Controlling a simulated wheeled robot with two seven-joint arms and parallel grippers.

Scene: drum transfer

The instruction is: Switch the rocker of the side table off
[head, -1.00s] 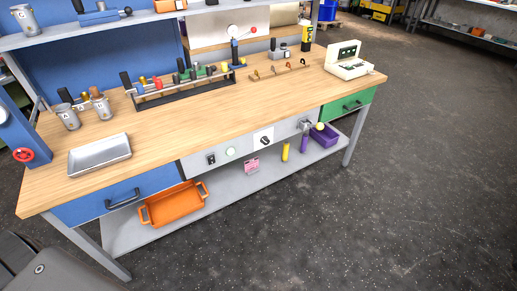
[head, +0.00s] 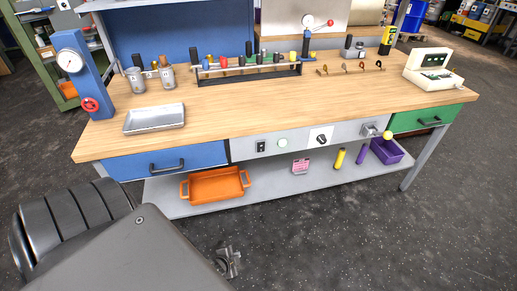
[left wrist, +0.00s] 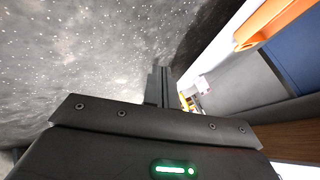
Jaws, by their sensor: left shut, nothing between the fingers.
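The rocker (head: 261,146) is a small black switch on the grey front panel (head: 300,148) of the wood-topped table (head: 300,105). It sits between the blue drawer and a pale round button (head: 282,142). Its on or off position is too small to tell. My left gripper (head: 229,263) is low in front of the table, over the dark floor, well apart from the rocker. Its fingers also show in the left wrist view (left wrist: 159,86), shut and empty. The rocker cannot be made out in that view. My right gripper is out of view.
The lower shelf holds an orange tray (head: 215,184), a pink card (head: 300,166), a yellow cylinder (head: 340,158) and a purple bin (head: 387,151). A rotary knob (head: 321,138) and a lever with a yellow ball (head: 387,135) are farther right on the front. The floor ahead is clear.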

